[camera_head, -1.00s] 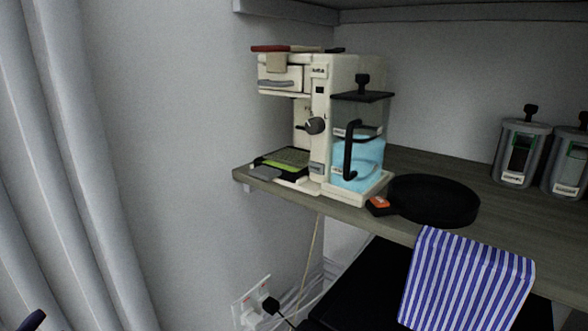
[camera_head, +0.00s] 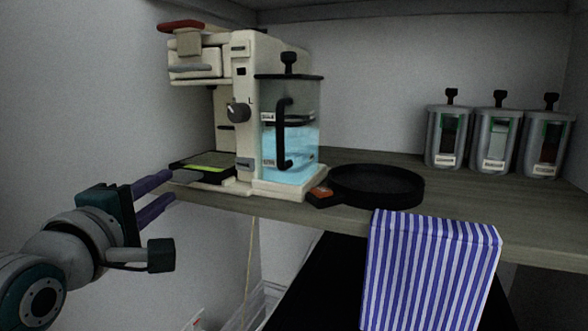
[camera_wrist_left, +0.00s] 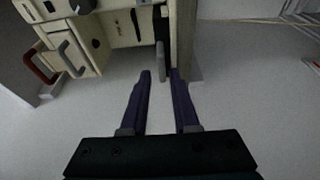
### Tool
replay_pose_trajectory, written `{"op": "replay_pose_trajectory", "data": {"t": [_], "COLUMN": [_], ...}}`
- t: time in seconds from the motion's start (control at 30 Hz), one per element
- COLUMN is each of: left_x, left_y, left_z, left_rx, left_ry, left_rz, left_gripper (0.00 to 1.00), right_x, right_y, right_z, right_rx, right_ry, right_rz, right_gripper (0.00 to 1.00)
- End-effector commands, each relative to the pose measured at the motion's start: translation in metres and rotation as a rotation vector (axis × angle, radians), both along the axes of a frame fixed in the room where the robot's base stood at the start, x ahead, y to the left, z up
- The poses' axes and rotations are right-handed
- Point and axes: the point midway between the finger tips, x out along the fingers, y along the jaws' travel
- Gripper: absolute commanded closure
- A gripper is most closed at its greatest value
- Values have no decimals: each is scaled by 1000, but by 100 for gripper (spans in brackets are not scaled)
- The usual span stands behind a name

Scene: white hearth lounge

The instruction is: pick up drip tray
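The drip tray (camera_head: 216,162), dark with a green strip and a grey front tab (camera_head: 187,175), sits at the foot of the cream coffee machine (camera_head: 243,110), at the shelf's left end. My left gripper (camera_head: 172,184) is open, with two purple fingers pointing at the tray's front. In the left wrist view, a grey piece that looks like the tab (camera_wrist_left: 162,62) reaches between the open fingertips (camera_wrist_left: 161,74). I cannot tell whether either finger touches it. My right gripper is not in view.
A clear tank (camera_head: 290,125) with blue water stands on the machine's right side. A black pan (camera_head: 375,185) lies beside it. Three canisters (camera_head: 495,135) stand at the back right. A striped cloth (camera_head: 430,270) hangs over the shelf's front edge (camera_head: 290,205).

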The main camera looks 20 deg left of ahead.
Motion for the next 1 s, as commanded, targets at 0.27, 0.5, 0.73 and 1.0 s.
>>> {"op": "replay_pose_trajectory", "data": {"t": [0.27,0.5,0.73,1.0], "left_x": [37,51,51,51], "left_y": [7,10,10,10], "left_z": [-4,-2,-2,-2], "left_rx": [0,-1,-2,-2], "left_ry": [-2,0,0,0], "left_rz": [-1,-1,-1,-1], "left_gripper": [71,71,80,100], "right_x": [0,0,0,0], "right_y": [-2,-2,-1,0], "right_z": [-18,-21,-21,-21], "right_rx": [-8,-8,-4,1], "right_ry": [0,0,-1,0], "right_rz": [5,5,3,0], "right_gripper": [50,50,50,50]}}
